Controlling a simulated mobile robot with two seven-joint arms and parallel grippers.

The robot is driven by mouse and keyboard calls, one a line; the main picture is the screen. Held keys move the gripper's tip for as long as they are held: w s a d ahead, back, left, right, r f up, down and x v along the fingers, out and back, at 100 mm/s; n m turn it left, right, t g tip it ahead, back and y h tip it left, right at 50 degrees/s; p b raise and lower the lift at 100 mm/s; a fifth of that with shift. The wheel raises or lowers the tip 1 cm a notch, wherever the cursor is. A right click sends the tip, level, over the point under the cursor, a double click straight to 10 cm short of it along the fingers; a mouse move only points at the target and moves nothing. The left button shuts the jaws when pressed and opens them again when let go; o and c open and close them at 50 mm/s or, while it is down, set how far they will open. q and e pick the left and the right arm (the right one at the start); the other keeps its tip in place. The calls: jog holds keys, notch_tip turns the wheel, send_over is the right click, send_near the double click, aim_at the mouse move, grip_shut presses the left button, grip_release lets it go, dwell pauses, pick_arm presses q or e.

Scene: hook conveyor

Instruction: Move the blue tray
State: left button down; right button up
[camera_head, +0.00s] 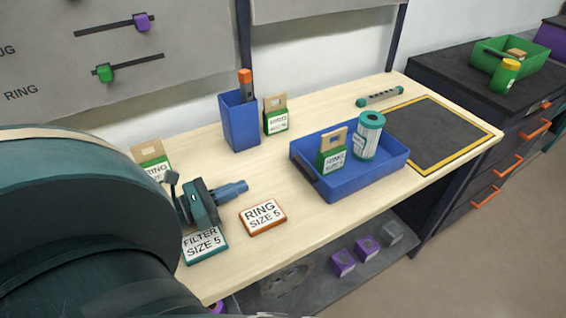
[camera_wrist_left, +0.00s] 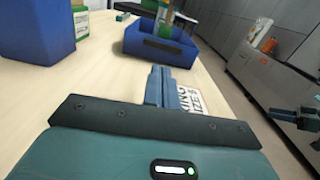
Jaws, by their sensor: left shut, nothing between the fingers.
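The blue tray (camera_head: 365,180) sits on the wooden workbench and holds a green and white box with a tan hang tab (camera_head: 332,153) and a teal and white canister (camera_head: 368,136). In the left wrist view, the tray (camera_wrist_left: 135,42) is ahead of the fingers, with a dark slot in its near wall. My left gripper (camera_head: 236,188) is shut and empty, left of the tray and apart from it. Its closed fingers also show in the left wrist view (camera_wrist_left: 162,88). A teal part at the right edge of that view looks like my right gripper (camera_wrist_left: 297,116); its jaws are unclear.
A blue bin (camera_head: 240,122) and another tabbed box (camera_head: 275,117) stand behind. RING (camera_head: 263,215) and FILTER (camera_head: 203,245) signs lie near my left gripper. A dark yellow-edged mat (camera_head: 430,135) lies bare right of the tray. A teal-ended rod (camera_head: 380,97) lies behind it.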

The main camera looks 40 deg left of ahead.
aim_at(299, 164)
pick_arm(q)
jog(key=shift+a+f, duration=0.2)
jog(key=shift+f, duration=0.05)
jog(key=shift+w+m, duration=0.3)
jog(key=shift+w, duration=0.05)
jog(key=p+x, duration=0.3)
jog(key=x, duration=0.9)
jog(key=shift+d, duration=0.1)
jog(key=shift+w+d+f, duration=0.1)
jog(key=shift+w+d, duration=0.15)
jog(key=shift+w, duration=0.3)
jog(key=shift+w, duration=0.1)
